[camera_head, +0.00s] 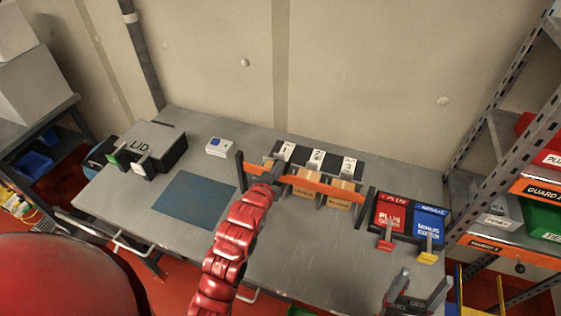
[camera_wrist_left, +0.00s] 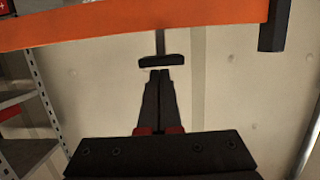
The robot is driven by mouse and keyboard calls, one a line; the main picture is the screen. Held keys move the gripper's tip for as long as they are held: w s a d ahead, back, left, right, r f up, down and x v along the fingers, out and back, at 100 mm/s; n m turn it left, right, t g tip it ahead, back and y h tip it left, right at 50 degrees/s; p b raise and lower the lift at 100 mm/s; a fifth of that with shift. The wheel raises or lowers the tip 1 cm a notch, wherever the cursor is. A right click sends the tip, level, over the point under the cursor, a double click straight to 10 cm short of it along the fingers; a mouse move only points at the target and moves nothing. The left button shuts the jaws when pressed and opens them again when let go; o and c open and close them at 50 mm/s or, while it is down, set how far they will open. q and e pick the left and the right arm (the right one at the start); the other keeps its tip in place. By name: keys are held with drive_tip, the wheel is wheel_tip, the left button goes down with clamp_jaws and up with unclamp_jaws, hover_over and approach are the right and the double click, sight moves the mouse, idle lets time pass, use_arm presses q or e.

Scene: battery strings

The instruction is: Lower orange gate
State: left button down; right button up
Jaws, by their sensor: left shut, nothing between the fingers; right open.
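The orange gate (camera_head: 318,187) is a long bar spanning between dark posts in front of the numbered slots on the table. In the left wrist view the gate (camera_wrist_left: 130,25) crosses the top of the picture, with a dark T-shaped piece (camera_wrist_left: 161,61) beside it. My left gripper (camera_head: 271,170) is at the left part of the gate, its arm hiding some of the bar. Its fingers (camera_wrist_left: 160,72) are shut and empty, with the tips close to the T-shaped piece; I cannot tell whether they touch. My right gripper (camera_head: 420,289) is open at the lower right, away from the gate.
Behind the gate are numbered slots (camera_head: 317,157) and brown blocks (camera_head: 306,188). Red (camera_head: 391,213) and blue (camera_head: 428,222) bins stand to the right. Shelving (camera_head: 497,110) bounds the right.

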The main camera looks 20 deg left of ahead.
use_arm(q)
drive_tip(key=shift+w, duration=0.1)
drive_tip(key=shift+f+b, duration=0.3)
drive_tip(key=shift+b, duration=0.05)
wheel_tip(320, 180, down, 13)
drive_tip(key=b, duration=1)
drive_tip(key=shift+f, duration=0.1)
